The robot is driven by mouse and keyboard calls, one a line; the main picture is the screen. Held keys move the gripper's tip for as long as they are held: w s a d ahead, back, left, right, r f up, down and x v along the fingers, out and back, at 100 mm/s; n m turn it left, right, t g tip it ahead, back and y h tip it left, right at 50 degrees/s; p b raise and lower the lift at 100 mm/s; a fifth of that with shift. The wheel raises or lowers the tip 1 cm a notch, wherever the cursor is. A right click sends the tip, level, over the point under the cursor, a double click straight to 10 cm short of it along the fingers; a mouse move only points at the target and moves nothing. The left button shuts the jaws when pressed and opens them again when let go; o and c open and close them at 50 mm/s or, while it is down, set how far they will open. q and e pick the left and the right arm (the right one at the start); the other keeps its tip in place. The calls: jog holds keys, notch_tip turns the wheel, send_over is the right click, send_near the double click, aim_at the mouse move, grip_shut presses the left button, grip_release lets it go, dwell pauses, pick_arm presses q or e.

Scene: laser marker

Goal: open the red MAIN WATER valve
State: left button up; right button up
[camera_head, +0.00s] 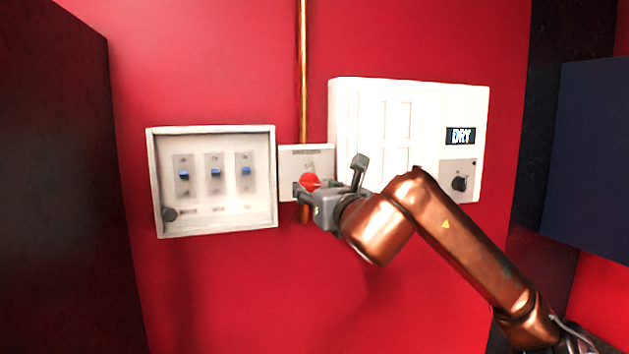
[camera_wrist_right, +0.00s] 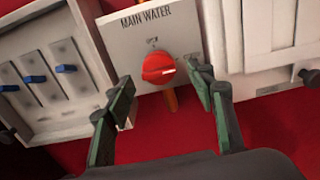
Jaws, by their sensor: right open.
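The red valve knob (camera_head: 310,182) sits on a pale plate (camera_head: 292,160) on the red wall, in line with a vertical copper pipe. In the right wrist view the knob (camera_wrist_right: 158,68) is round with a raised grip and a white mark pointing right. The plate (camera_wrist_right: 120,45) reads MAIN WATER above it. My right gripper (camera_head: 330,182) is in front of the plate, its fingers open. In the wrist view the fingertips of my right gripper (camera_wrist_right: 160,80) are on either side of the knob and slightly below it. I cannot tell whether they touch it. My left gripper is not in view.
A white-framed box (camera_head: 213,232) with several blue switches is close on the left. A larger white panel (camera_head: 410,90) with a DRY display (camera_head: 461,136) and black knob (camera_head: 459,184) is close on the right. The copper pipe (camera_head: 303,60) runs above the plate.

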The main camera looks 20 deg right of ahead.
jog(key=shift+w+a+p, duration=0.1)
jog(key=shift+w+p, duration=0.2)
jog(key=shift+w, duration=0.8)
jog(key=c, duration=1.2)
jog(key=shift+o, duration=0.2)
